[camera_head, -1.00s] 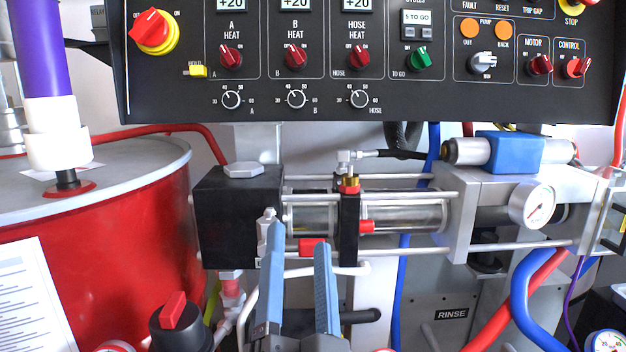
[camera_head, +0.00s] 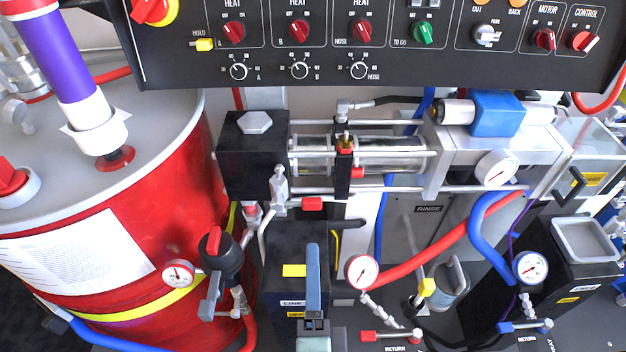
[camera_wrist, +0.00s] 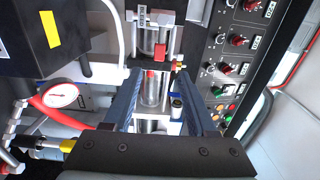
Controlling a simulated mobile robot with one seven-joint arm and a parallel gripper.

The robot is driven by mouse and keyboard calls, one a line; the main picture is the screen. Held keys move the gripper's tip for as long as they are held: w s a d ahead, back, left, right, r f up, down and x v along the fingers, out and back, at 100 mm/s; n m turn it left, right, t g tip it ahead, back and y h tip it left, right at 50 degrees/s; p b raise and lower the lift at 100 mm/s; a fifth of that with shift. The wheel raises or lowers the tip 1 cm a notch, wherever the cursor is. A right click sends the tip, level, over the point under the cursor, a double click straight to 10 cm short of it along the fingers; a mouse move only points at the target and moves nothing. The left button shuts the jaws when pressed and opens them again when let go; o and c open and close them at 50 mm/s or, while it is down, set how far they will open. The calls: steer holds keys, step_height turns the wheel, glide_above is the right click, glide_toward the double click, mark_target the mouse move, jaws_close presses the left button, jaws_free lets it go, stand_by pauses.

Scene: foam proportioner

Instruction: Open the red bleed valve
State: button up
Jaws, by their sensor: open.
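A small red handle (camera_head: 312,203) sits on the lower rod of the pump, right of the black block. A red-handled lever valve (camera_head: 370,336) lies low at the front, by a RETURN label. A red tip (camera_head: 358,172) shows on the pump cylinder; a red part shows there in the wrist view (camera_wrist: 160,52). My gripper (camera_head: 313,256) is edge-on in the head view, below the pump and in front of a dark box. In the wrist view my gripper (camera_wrist: 161,80) is open and empty.
A red drum (camera_head: 150,250) stands at the left with a gauge (camera_head: 178,274) beside it. Another gauge (camera_head: 362,272) and a red hose (camera_head: 440,250) are right of my gripper. The control panel (camera_head: 380,60) overhangs the pump. A blue-handled valve (camera_head: 524,326) lies at front right.

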mark_target(312, 208)
steer(key=w, duration=1.3)
jaws_close()
steer(key=shift+s+f, duration=0.1)
stand_by(1.2)
